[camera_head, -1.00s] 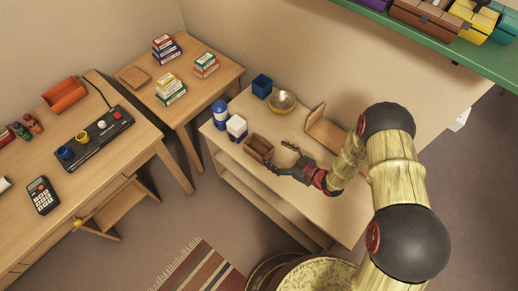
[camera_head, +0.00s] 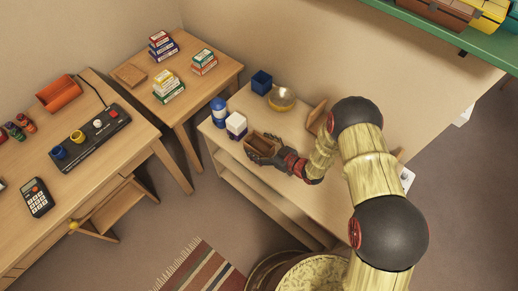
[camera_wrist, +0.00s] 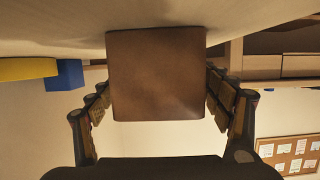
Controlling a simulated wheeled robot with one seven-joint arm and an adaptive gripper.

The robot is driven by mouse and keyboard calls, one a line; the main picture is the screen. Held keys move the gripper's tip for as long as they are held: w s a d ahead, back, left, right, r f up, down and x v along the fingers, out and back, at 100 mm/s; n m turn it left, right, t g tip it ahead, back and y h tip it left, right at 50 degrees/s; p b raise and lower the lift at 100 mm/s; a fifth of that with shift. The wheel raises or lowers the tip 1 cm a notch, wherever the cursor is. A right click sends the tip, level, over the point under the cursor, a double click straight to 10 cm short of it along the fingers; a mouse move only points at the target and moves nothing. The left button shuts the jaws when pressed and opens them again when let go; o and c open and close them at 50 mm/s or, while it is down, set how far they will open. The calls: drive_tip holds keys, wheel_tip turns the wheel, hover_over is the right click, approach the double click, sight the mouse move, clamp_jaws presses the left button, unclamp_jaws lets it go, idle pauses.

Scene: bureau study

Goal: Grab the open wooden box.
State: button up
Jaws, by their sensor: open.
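The open wooden box (camera_head: 264,143) is small and brown and stands on the light wooden shelf unit's top, near its front edge. In the wrist view the box (camera_wrist: 156,75) fills the middle, one flat brown side facing me. My gripper (camera_head: 262,151) is at the box, its fingers spread on either side of it. In the wrist view the fingers of my gripper (camera_wrist: 158,100) flank the box left and right, with narrow gaps visible. The box's inside is partly seen from above in the head view.
A wooden piece (camera_head: 316,117) stands right of the bowl, partly behind my arm.

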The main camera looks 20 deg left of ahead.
drive_tip(key=c, duration=0.3)
drive_tip(key=c, duration=1)
